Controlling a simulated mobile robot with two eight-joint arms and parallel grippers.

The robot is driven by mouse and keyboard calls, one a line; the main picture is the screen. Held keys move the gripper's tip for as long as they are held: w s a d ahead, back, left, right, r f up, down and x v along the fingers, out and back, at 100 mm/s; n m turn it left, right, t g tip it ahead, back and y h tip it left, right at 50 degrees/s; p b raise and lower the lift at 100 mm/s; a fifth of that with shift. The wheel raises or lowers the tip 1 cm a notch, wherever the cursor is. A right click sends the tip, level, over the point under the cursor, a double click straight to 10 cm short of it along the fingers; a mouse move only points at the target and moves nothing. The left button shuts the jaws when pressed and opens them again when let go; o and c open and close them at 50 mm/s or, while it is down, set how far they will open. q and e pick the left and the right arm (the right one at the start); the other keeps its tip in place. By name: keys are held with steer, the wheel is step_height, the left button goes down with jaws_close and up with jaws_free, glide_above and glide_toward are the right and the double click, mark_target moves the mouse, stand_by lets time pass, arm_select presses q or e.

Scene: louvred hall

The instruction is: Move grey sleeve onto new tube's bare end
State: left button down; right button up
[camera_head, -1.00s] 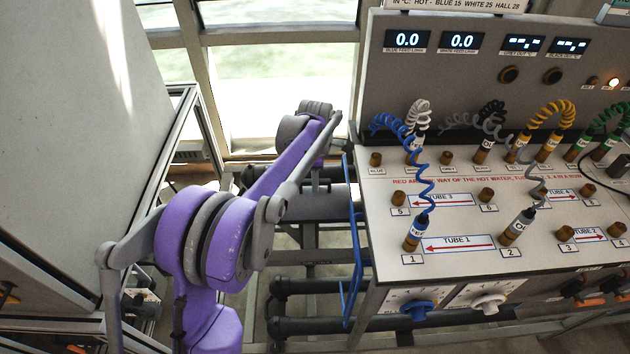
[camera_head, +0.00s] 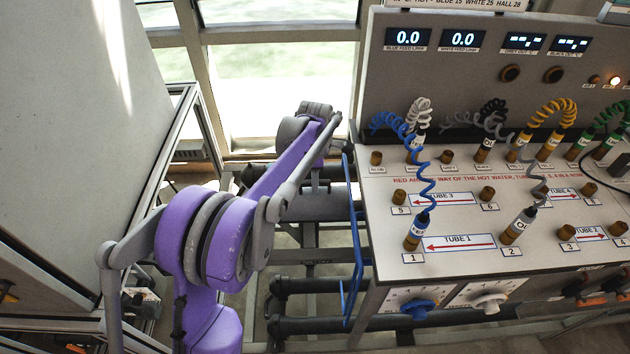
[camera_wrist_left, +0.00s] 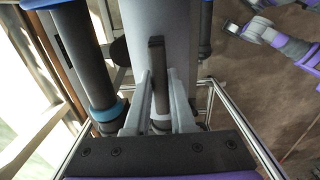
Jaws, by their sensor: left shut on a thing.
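My left gripper (camera_wrist_left: 159,88) shows in the left wrist view, its two pale fingers closed on a narrow dark tab. The tab stands in front of a wide grey cylinder, which looks like the grey sleeve (camera_wrist_left: 182,35). In the head view the left arm's wrist hides the fingers, above a thick grey section of a dark horizontal pipe, apparently the same sleeve (camera_head: 318,209). A dark tube (camera_wrist_left: 72,45) with blue and teal rings runs beside the sleeve in the wrist view. I cannot make out the new tube's bare end. My right gripper is not clearly shown.
A bench (camera_head: 385,265) with coiled hoses and labelled ports stands at the right. A blue rail (camera_head: 352,250) runs along its left side. More dark pipes (camera_head: 310,287) lie lower down. A large grey panel (camera_head: 70,130) stands at the left.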

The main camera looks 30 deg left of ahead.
arm_select(q)
steer(key=shift+f+b, duration=1.35)
steer(key=shift+f, duration=0.9)
steer(key=c, duration=0.7)
jaws_free()
steer(key=shift+r, duration=0.1)
step_height(320, 180, up, 7)
steer(key=p, duration=0.4)
steer(key=shift+p, duration=0.3)
